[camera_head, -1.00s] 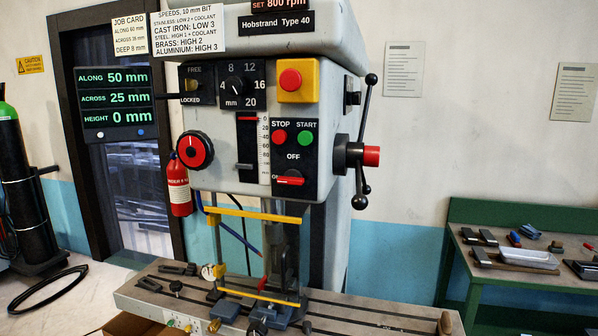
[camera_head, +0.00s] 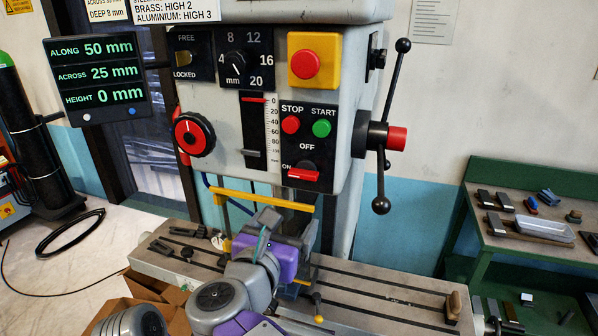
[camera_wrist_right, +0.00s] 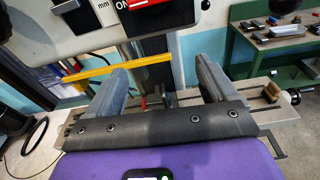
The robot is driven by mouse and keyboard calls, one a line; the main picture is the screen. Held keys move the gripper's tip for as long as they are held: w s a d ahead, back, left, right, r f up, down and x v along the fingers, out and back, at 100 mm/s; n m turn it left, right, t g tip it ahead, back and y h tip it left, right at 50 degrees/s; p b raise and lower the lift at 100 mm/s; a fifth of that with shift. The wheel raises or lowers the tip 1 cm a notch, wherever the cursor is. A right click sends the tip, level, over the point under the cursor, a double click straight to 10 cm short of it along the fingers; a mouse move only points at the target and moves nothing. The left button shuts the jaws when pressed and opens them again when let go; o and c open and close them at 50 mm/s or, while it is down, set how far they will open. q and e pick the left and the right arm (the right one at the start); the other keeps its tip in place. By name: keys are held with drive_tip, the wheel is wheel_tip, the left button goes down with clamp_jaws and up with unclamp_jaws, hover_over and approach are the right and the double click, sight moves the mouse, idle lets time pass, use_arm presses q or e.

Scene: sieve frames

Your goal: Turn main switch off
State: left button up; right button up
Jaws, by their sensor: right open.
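The main switch (camera_head: 304,174) is a red lever on a black plate below the STOP and START buttons on the drill head. Its lever lies low, level with the ON label and below the OFF label. In the right wrist view only part of the red lever (camera_wrist_right: 150,3) shows at the top edge. My right gripper (camera_head: 285,222), with a purple body, is below the switch in front of the machine table. In the right wrist view my right gripper (camera_wrist_right: 162,66) has its two grey fingers wide apart with nothing between them. My left gripper is not seen.
A yellow guard bar (camera_head: 262,198) crosses below the drill head, close to my right gripper. A feed handle (camera_head: 381,138) with black knobs sticks out on the right. The red emergency button (camera_head: 305,64) sits above the panel. The slotted table (camera_head: 380,292) lies below.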

drive_tip(key=t, duration=0.1)
approach(302, 175)
drive_tip(key=w, duration=0.1)
drive_tip(key=p+x, duration=0.1)
drive_tip(key=x, duration=0.6)
drive_tip(key=shift+w+d, duration=0.2)
drive_tip(key=shift+w, duration=0.1)
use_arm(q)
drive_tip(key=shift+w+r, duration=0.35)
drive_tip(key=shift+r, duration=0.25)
